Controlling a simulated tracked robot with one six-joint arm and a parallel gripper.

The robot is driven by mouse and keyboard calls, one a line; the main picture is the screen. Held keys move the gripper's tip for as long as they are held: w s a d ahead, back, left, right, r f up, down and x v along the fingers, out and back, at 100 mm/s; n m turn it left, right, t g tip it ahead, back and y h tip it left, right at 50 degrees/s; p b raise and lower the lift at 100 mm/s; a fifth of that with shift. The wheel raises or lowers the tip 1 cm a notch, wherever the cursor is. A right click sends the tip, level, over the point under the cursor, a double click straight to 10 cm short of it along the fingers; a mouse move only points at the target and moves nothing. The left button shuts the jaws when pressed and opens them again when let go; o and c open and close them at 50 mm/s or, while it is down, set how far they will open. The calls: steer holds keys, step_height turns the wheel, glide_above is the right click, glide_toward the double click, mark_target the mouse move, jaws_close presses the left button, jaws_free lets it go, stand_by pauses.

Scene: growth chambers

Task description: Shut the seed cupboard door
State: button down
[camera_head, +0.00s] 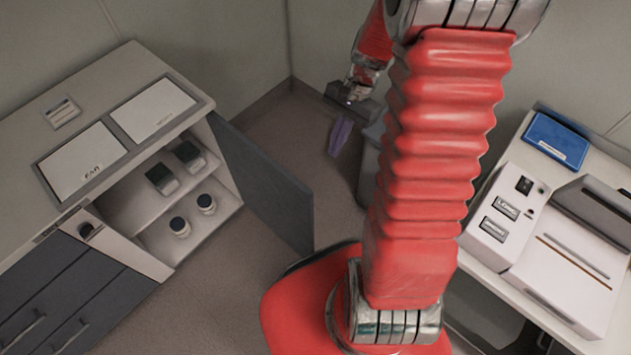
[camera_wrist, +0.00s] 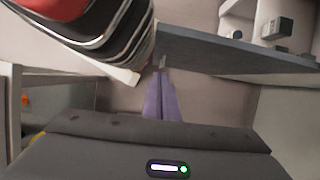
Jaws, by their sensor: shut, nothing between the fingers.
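The seed cupboard (camera_head: 222,150) is at the left in the head view, with small jars and boxes on its shelves. Its dark grey door (camera_head: 262,190) stands wide open, swung out towards the middle of the room. My gripper (camera_head: 338,150) is to the right of the door, with its purple fingers together and empty. In the wrist view the door (camera_wrist: 225,50) crosses the upper right, and my fingertips (camera_wrist: 161,66) appear close to its left end. I cannot tell whether they touch it.
A bench on the right holds a white machine (camera_head: 560,250) and a blue case (camera_head: 555,140). Dark drawers (camera_head: 60,300) are left of the cupboard opening. Two white panels (camera_head: 152,108) lie on the cupboard top. The floor between cupboard and door looks clear.

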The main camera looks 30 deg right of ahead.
steer(key=shift+a, duration=0.1)
steer(key=shift+s+f, duration=0.1)
stand_by(0.3)
steer(key=s+a+f, duration=0.2)
steer(key=a+f, duration=0.5)
steer(key=f, duration=0.2)
steer(key=shift+s, duration=0.4)
steer(key=shift+a+m, duration=0.2)
steer(key=shift+m, duration=0.1)
